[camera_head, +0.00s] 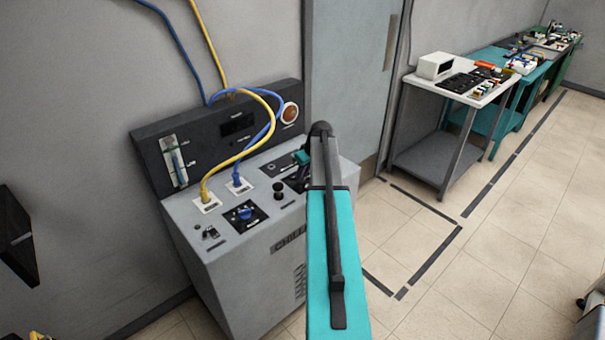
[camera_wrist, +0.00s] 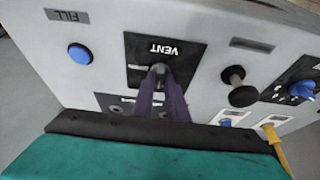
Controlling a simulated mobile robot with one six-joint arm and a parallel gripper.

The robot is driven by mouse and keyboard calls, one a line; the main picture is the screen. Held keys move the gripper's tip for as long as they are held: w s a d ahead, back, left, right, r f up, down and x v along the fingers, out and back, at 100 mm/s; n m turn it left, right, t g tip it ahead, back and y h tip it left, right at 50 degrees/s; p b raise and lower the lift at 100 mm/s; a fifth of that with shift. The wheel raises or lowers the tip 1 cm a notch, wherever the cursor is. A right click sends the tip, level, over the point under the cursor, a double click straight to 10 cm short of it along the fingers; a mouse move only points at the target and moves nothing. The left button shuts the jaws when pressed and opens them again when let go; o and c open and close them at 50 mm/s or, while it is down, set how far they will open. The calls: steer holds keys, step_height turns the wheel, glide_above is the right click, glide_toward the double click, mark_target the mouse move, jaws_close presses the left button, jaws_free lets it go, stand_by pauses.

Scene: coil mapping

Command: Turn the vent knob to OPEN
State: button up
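The VENT panel (camera_wrist: 191,54) is a black plate with a white label, upside down in the wrist view. The vent knob (camera_wrist: 158,69) is dark grey and mostly hidden behind my fingertips. My gripper (camera_wrist: 162,78) has two dark purple fingers, close together, with their tips at the knob. They appear shut on it, though the contact is partly hidden. The knob's pointing direction and any position labels cannot be read. In the head view my teal arm reaches over the right part of the grey console (camera_head: 245,281) and covers part of its top.
A blue FILL button (camera_wrist: 78,54), a black knob (camera_wrist: 237,86) and a blue knob (camera_wrist: 302,90) flank the panel. Yellow (camera_head: 243,154) and blue cables (camera_head: 262,134) arch over the console. A white-topped table (camera_head: 437,91) stands at the right; floor before it is clear.

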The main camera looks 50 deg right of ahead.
jaws_close()
steer(key=shift+m+b, duration=0.4)
steer(key=shift+m, duration=0.1)
steer(key=shift+a+f+m+h+b, duration=0.15)
steer(key=shift+m+h+b, duration=0.5)
steer(key=shift+m, duration=0.55)
steer(key=m+b, duration=0.1)
steer(key=m, duration=0.1)
steer(key=m+g+h+b, duration=0.1)
steer(key=m, duration=0.2)
steer(key=shift+w+a+g+h, duration=0.2)
steer(key=shift+g+h, duration=0.05)
steer(key=shift+g, duration=0.05)
steer(key=m, duration=0.2)
steer(key=m+g+b, duration=0.1)
steer(key=m, duration=0.1)
steer(key=m+g+h+b, duration=0.1)
steer(key=m, duration=0.1)
steer(key=shift+w+a, duration=0.1)
steer(key=shift+w, duration=0.2)
steer(key=shift+m+g+b, duration=0.7)
steer(key=shift+m+b, duration=0.15)
steer(key=shift+m, duration=0.95)
steer(key=o, duration=0.5)
jaws_free()
